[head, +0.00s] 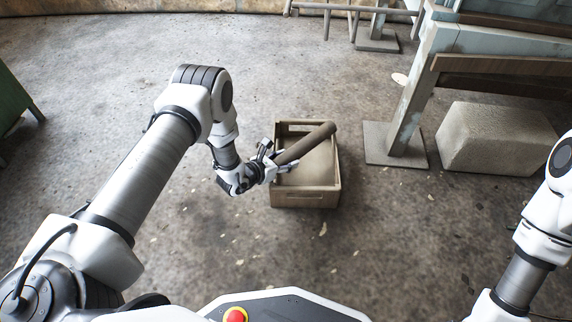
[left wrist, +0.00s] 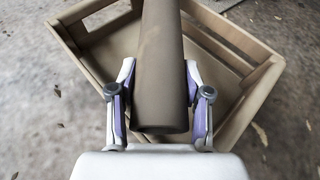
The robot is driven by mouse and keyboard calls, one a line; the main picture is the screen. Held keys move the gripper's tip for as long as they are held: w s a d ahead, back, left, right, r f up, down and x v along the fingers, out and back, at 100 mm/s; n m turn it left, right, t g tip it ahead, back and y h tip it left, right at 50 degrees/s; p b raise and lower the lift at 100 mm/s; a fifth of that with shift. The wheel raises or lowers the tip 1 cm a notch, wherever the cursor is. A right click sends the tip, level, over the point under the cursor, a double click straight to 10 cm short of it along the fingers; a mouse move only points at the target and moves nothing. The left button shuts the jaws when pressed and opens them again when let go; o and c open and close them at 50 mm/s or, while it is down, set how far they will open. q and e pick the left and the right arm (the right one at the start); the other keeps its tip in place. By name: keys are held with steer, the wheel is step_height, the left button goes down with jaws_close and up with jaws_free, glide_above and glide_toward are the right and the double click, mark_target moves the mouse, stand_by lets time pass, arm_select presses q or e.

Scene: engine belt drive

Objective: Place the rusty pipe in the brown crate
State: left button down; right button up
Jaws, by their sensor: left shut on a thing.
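The rusty pipe (head: 308,142) is a brown tube that slants up to the right over the brown crate (head: 306,199). My left gripper (head: 280,163) is shut on the pipe near its lower left end, above the crate's left side. In the left wrist view the pipe (left wrist: 161,75) lies between the two fingers (left wrist: 160,105), and the crate (left wrist: 245,90) shows below it. The crate is open-topped and its visible floor looks empty. Whether the pipe touches the crate's rim, I cannot tell. My right gripper is not in view.
A pale stone block (head: 496,138) lies to the right of the crate. A metal frame's leg with a base plate (head: 395,146) stands between them. A green object (head: 14,100) is at the far left. The concrete floor around the crate is mostly clear, with small debris.

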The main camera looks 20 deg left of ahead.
arm_select(q)
steer(key=shift+w+r, duration=0.1)
steer(key=shift+r, duration=0.2)
steer(key=shift+f, duration=0.4)
steer(key=c, duration=0.5)
jaws_free()
steer(key=shift+r+p, duration=0.3)
steer(key=shift+r, duration=0.15)
steer(key=p+v, duration=0.3)
steer(key=v, duration=0.3)
steer(key=p+v, duration=0.3)
steer(key=v, duration=0.3)
steer(key=shift+f, duration=0.25)
